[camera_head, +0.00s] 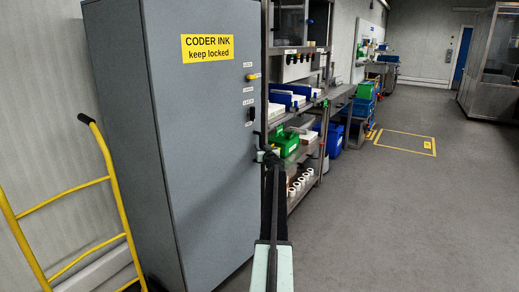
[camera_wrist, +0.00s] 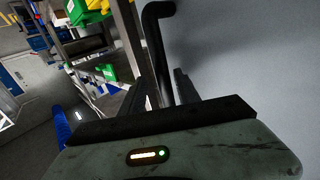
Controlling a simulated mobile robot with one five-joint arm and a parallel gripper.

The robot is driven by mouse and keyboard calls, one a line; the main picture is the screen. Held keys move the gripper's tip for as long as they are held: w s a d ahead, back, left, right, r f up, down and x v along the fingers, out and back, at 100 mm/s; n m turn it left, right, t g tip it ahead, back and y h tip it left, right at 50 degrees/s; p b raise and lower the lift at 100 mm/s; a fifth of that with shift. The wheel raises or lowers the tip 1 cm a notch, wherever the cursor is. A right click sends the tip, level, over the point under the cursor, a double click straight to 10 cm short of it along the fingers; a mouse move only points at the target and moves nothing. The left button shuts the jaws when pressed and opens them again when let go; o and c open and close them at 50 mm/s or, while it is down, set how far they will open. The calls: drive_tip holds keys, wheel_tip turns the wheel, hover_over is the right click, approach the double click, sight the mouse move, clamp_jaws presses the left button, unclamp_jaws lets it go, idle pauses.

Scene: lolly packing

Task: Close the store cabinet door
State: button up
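The grey store cabinet (camera_head: 120,120) stands at the left in the head view. Its door (camera_head: 205,150) bears a yellow "CODER INK keep locked" label (camera_head: 207,48). The door looks nearly flush, but I cannot tell whether it is fully shut. A yellow knob (camera_head: 253,77) and a black latch (camera_head: 250,115) sit near its right edge. My gripper (camera_head: 268,158) is at the door's right edge, below the latch. In the wrist view, a black bent bar (camera_wrist: 156,45) runs down between the spread fingers of my gripper (camera_wrist: 160,92), in front of a grey surface. Contact is unclear.
A yellow hand truck (camera_head: 105,175) stands left of the cabinet. To its right is a metal shelf rack with a green bin (camera_head: 284,142) and a blue bin (camera_head: 332,138). The grey floor (camera_head: 410,215) at right is clear, with a yellow marked square (camera_head: 405,135) farther back.

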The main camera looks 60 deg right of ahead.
drive_tip(key=shift+w+a, duration=0.2)
drive_tip(key=shift+w, duration=0.05)
drive_tip(key=shift+s+a, duration=0.2)
drive_tip(key=shift+a, duration=0.05)
drive_tip(key=v, duration=0.7)
